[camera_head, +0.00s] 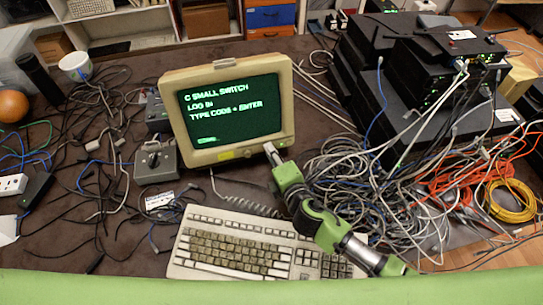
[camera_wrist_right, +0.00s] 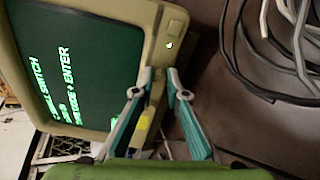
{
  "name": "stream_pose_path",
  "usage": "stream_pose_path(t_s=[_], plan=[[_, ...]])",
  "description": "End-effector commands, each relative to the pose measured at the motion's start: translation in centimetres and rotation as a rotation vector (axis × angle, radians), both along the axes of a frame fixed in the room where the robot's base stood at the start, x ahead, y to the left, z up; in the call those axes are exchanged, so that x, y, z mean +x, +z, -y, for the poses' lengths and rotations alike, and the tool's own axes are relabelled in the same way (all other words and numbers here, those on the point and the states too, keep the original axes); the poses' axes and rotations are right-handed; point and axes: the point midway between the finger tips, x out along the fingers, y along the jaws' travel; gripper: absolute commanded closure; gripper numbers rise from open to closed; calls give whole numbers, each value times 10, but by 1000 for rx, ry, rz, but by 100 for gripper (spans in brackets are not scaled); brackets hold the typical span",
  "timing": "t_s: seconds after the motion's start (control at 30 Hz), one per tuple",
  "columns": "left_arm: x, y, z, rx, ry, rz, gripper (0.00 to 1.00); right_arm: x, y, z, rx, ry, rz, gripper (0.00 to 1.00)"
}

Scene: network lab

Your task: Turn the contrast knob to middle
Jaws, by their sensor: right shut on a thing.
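The beige monitor (camera_head: 187,141) stands at the back middle with green text on its dark screen. My right gripper (camera_head: 271,150) is at the lower right of its front frame. In the right wrist view my right gripper (camera_wrist_right: 160,76) has its two fingertips closed in on a small beige part at the frame, which I take for the contrast knob (camera_wrist_right: 158,86). The fingers hide most of the knob, and its turn angle cannot be read. My left gripper is not in view.
A beige keyboard (camera_head: 228,243) lies in front of the monitor, below my right arm. A grey box with a dark knob (camera_head: 155,160) stands left of the monitor. Tangled cables (camera_head: 350,170) and black network devices (camera_head: 400,75) fill the right side.

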Motion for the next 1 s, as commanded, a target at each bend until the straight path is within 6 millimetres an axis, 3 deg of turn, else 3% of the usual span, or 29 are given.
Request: stream_pose_path(t_s=[0.5, 1.0], plan=[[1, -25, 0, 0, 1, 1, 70, -1, -4, 0, 406, -130, -113, 100], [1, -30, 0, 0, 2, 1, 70, -1, -3, 0, 561, -179, -154, 100]])
